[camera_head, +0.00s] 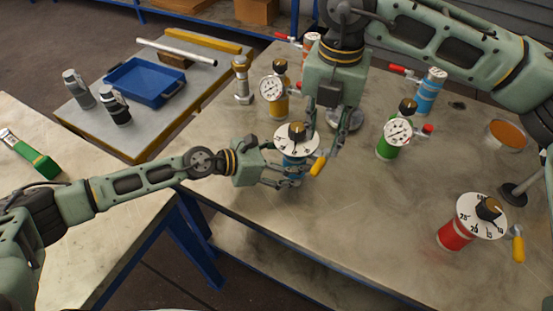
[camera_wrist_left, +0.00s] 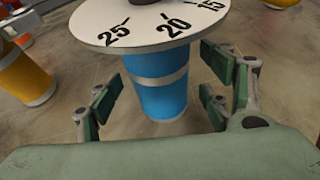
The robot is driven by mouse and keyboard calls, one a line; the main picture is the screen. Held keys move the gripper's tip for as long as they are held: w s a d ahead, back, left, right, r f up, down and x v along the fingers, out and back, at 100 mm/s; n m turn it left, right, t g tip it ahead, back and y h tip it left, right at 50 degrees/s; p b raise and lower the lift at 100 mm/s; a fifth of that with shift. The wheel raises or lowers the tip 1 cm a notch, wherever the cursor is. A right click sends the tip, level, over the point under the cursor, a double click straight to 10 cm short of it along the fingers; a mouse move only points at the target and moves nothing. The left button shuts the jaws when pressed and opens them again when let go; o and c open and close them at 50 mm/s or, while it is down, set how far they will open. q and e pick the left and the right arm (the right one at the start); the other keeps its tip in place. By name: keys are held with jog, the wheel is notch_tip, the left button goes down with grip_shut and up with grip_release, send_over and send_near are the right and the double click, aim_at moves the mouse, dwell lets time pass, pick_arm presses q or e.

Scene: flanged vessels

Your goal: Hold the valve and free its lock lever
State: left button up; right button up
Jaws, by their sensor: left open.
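The valve has a blue body (camera_wrist_left: 162,98) with a grey band, under a round white dial (camera_head: 293,144) with numbers and a black knob. Its yellow lever (camera_head: 319,164) hangs at the dial's right side. My left gripper (camera_wrist_left: 162,92) is open, with one finger on each side of the blue body. Gaps show between the pads and the body in the left wrist view. My right gripper (camera_head: 334,142) points down from above, just right of the dial and close to the yellow lever. Whether its fingers are apart is unclear.
A red vessel (camera_head: 456,234) with a similar dial stands at the front right. Gauge vessels in green (camera_head: 387,149) and yellow (camera_head: 278,106), and a blue one (camera_head: 427,97), stand around. A blue tray (camera_head: 146,82) lies on the side table. The front middle of the table is clear.

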pick_arm(q)
jog(key=shift+x, duration=1.25)
jog(key=shift+c, duration=0.5)
grip_shut()
